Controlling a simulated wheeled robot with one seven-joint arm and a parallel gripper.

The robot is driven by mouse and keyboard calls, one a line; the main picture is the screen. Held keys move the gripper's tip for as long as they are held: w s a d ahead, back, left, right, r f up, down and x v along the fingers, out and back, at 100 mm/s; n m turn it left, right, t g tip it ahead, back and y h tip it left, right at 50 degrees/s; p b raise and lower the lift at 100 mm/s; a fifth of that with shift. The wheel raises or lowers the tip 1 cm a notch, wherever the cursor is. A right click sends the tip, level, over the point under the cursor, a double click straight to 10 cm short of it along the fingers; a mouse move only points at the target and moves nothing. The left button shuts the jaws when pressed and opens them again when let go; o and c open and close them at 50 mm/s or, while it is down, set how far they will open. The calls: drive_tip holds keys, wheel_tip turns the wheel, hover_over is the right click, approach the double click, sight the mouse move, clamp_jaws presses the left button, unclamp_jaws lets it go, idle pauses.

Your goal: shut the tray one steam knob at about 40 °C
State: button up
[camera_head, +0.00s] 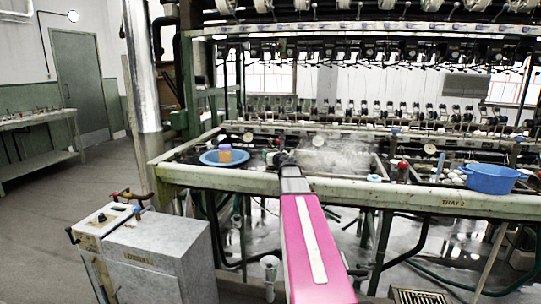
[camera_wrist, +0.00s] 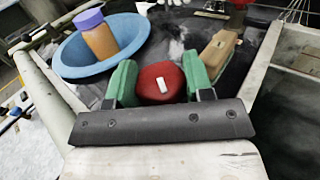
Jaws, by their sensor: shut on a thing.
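The red steam knob (camera_wrist: 152,84) with a white mark on its face sits between the green finger pads of my gripper (camera_wrist: 160,80) in the wrist view. The pads press on it from both sides, so my gripper is shut on the knob. In the head view my gripper (camera_head: 286,160) reaches over the front rim of the near tray (camera_head: 230,180) and hides most of the knob. Steam (camera_head: 340,152) rises from the tray to the right of my gripper. A round dial (camera_head: 318,140) stands behind it; its reading is too small to tell.
A blue dish (camera_head: 208,158) with an orange, purple-lidded jar (camera_wrist: 100,40) lies close left of my gripper. A brown block (camera_wrist: 219,50) lies just right. Farther right are another red knob (camera_head: 403,166), a blue basin (camera_head: 490,179) and the "TRAY 2" label (camera_head: 453,203).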

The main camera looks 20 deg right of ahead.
drive_tip(key=shift+m+h, duration=1)
drive_tip(key=shift+h, duration=0.5)
drive_tip(key=o, duration=0.9)
drive_tip(key=s, duration=0.3)
drive_tip(key=s+a, duration=0.1)
drive_tip(key=s, duration=0.6)
drive_tip(key=shift+s+a, duration=0.2)
drive_tip(key=shift+s, duration=0.2)
